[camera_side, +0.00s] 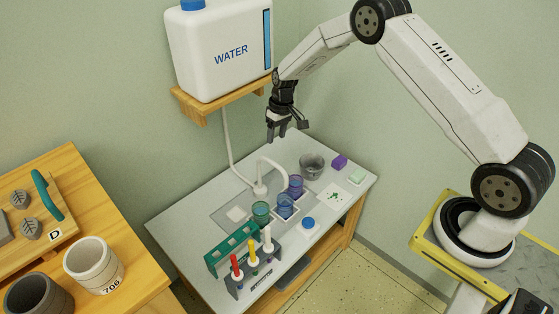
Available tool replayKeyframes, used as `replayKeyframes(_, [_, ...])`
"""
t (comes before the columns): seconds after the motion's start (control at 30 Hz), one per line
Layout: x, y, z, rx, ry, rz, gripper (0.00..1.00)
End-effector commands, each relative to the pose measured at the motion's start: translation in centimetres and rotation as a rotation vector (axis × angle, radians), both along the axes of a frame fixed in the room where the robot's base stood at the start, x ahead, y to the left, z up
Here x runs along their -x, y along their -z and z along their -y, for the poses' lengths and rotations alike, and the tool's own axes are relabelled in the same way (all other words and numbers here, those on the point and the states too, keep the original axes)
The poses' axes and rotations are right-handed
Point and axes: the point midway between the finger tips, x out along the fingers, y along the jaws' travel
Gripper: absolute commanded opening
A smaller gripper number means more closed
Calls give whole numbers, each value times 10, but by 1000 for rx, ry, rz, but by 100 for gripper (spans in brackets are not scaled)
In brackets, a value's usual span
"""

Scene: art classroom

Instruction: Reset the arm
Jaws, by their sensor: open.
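My gripper (277,134) hangs from the bent arm, pointing down, at the upper middle of the side view. Its fingers are open and nothing shows between them. It is above the back part of the grey work table (185,222), clear of the things on it. The arm reaches in from its round base at the right.
A water tank (222,55) stands on a wall shelf (225,98) close left of my gripper. A wooden bench (75,165) stands left.

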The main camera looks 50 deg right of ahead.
Motion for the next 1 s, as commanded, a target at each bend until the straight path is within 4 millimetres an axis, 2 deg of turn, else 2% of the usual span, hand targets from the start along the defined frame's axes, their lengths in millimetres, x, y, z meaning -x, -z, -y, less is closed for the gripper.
replayKeyframes(0.27, [34,-48,-17,52,7,35,58])
replayKeyframes(0.5, [75,-83,-31,90,13,69,58])
replayKeyframes(0.8, [137,-115,-47,130,15,120,58])
replayKeyframes(1.0, [183,-129,-56,149,15,157,58])
